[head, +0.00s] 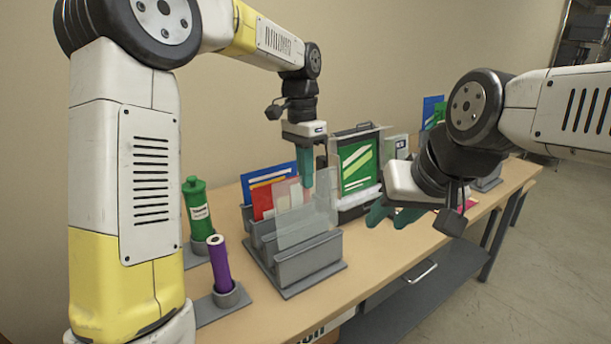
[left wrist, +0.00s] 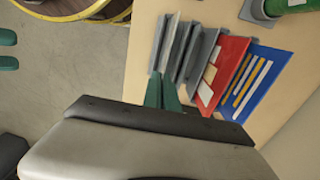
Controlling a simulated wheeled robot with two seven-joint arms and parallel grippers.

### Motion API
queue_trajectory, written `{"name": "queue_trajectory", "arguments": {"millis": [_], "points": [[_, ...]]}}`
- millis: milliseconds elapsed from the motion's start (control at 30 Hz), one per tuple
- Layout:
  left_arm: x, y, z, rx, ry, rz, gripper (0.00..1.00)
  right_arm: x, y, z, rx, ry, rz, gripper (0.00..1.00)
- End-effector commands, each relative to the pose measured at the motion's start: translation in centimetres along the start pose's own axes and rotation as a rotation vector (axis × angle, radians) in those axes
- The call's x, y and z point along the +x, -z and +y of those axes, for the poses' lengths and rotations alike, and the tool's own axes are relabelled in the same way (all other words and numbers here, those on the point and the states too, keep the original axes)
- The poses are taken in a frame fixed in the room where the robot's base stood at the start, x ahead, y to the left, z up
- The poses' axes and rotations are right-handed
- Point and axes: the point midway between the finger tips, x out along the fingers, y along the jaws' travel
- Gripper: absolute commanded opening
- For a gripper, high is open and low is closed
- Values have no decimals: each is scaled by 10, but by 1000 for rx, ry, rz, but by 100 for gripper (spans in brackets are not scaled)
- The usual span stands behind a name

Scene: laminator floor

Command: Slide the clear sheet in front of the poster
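The poster (head: 357,166), green with white stripes, stands upright in a dark frame behind the rack. A clear sheet (head: 298,226) stands upright in the front of the grey slotted rack (head: 308,262), and its pale edge shows in the left wrist view (left wrist: 172,42). My left gripper (head: 307,182) points down at the sheet's end nearest the poster. Its teal fingers (left wrist: 162,82) are close together at that edge and appear shut on it; the contact is partly hidden. My right gripper (head: 395,215) is open and empty, right of the poster frame.
Red (head: 262,200) and blue (head: 268,178) sheets stand in the rack's back slots. A green bottle (head: 198,212) and a purple tube (head: 219,264) stand in holders at left.

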Motion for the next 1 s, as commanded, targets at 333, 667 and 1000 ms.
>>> {"name": "queue_trajectory", "arguments": {"millis": [333,667,1000], "points": [[3,0,0,0,-1,-1,0,0,0,0,0,0,0,36],[4,0,0,0,0,0,0,0,0,0,0,0,0,36],[10,0,0,0,0,0,0,0,0,0,0,0,0,36]]}}
